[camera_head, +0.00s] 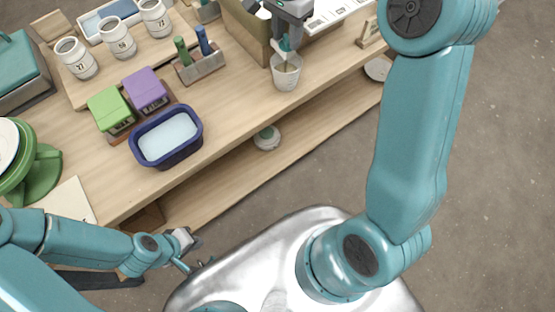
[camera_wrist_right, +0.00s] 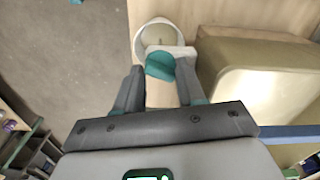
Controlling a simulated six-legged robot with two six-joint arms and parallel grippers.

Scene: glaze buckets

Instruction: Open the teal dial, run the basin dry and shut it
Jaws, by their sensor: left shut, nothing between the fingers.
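The dark blue basin (camera_head: 199,128) stands on the bench with pale liquid in it. A small teal piece (camera_head: 284,43) shows above a pale cup (camera_head: 285,76) at the bench's front edge; I cannot tell whether it is the dial. My right gripper (camera_head: 287,33) points down over this cup. In the right wrist view the teal piece (camera_wrist_right: 160,65) is between the fingertips of my right gripper (camera_wrist_right: 160,78), with the cup's rim (camera_wrist_right: 140,40) beyond; contact is unclear. A round white thing with a green centre (camera_head: 267,137) is on the lower shelf. My left gripper (camera_head: 189,258) is shut and empty, in front of the bench.
Green (camera_head: 107,108) and purple (camera_head: 146,91) blocks stand behind the basin. White numbered jars (camera_head: 118,39) are at the back left, green plates (camera_head: 42,175) at the left edge. A rack with green and blue handles (camera_head: 203,66) stands behind the basin. A beige box (camera_head: 243,35) borders my right gripper.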

